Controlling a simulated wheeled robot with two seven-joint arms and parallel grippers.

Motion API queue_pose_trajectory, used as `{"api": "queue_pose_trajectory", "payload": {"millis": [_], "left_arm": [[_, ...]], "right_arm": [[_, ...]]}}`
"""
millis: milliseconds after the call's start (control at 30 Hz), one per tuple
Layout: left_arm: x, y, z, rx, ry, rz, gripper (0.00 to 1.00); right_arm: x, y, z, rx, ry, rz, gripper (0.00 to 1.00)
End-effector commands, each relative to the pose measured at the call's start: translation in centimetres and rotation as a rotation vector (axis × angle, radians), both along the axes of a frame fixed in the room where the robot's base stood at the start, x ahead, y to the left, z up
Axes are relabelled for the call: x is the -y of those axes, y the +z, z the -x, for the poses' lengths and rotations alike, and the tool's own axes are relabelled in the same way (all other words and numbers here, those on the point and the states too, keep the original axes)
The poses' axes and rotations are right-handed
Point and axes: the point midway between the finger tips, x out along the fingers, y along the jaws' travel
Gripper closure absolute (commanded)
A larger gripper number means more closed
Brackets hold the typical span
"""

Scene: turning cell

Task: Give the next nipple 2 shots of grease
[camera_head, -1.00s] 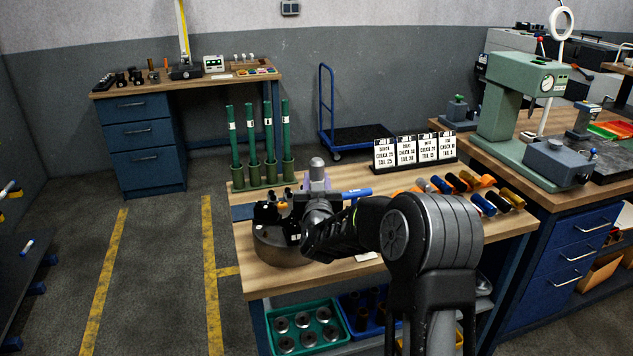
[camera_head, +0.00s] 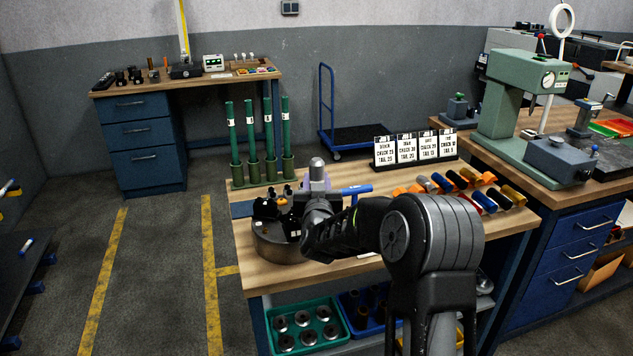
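A round metal chuck (camera_head: 270,247) with black jaws (camera_head: 267,211) lies on the wooden bench, left of my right gripper. My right gripper (camera_head: 318,203) is over the chuck's right side, and my own wrist hides its fingers. A grey-lilac upright cylinder with a rounded top (camera_head: 317,176) rises at the gripper. A blue handle (camera_head: 356,190) sticks out to its right. I cannot tell whether the gripper holds either, or whether they are one tool. The grease nipples are too small or hidden to make out. My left gripper is not in view.
Green tubes (camera_head: 251,130) stand in holders at the bench's back left. Several labelled cards (camera_head: 415,149) stand at the back. Orange, blue and black cylinders (camera_head: 470,185) lie at the right. A green tray (camera_head: 303,328) of metal discs is below. A green press (camera_head: 515,100) stands at the right.

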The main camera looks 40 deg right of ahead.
Motion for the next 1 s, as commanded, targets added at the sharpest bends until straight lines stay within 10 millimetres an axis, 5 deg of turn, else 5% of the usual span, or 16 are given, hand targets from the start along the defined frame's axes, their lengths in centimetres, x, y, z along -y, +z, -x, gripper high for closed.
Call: {"api": "queue_pose_trajectory", "payload": {"millis": [1000], "left_arm": [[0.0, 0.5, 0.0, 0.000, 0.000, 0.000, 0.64]], "right_arm": [[0.0, 1.2, 0.0, -0.005, 0.001, -0.002, 1.00]]}}
